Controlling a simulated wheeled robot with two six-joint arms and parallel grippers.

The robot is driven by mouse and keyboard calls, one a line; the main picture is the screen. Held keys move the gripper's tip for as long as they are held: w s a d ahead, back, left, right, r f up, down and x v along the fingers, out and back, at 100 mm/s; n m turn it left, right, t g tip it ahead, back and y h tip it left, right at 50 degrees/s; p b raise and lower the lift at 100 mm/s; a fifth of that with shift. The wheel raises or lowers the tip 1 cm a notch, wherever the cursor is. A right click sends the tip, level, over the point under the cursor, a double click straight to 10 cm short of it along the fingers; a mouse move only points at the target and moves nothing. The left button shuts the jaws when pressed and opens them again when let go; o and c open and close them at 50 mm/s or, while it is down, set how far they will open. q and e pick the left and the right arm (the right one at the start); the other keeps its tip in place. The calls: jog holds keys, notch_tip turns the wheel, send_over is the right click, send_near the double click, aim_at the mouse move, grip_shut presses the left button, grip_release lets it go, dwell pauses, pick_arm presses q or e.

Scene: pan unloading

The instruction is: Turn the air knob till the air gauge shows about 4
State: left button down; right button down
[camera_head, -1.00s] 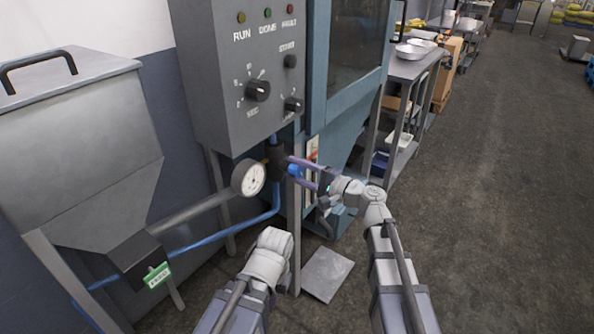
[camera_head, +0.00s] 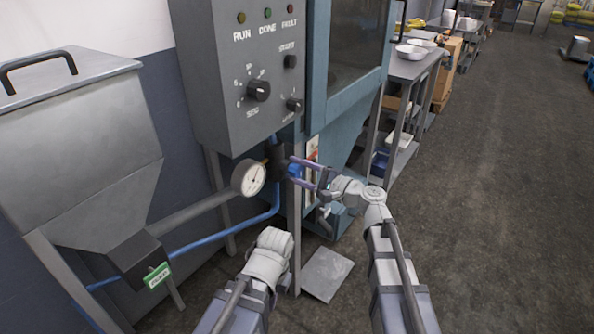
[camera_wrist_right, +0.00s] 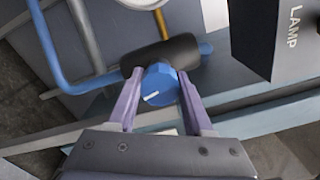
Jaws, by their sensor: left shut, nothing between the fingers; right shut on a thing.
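The air knob (camera_wrist_right: 160,85) is blue with a white mark and sits on a dark valve body (camera_wrist_right: 182,52) in the right wrist view. In the head view the knob (camera_head: 294,171) is small, below the control box. My right gripper (camera_head: 293,168) has its purple fingers on either side of the knob, shut on it. The air gauge (camera_head: 249,178) is a round white dial left of the valve; its needle is too small to read exactly. Only its rim edge shows in the right wrist view. My left gripper (camera_head: 274,240) is low, apart from everything; its fingers hardly show.
A grey control box (camera_head: 225,95) with dials and lamps hangs above the valve. A grey hopper (camera_head: 80,150) stands at the left, with a blue hose (camera_head: 225,235) below. A metal leg stands near the valve. The floor at right is open.

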jog(key=shift+c, duration=1.5)
grip_release()
jog(key=v, duration=0.7)
jog(key=shift+s+d, duration=0.25)
jog(key=shift+d, duration=0.05)
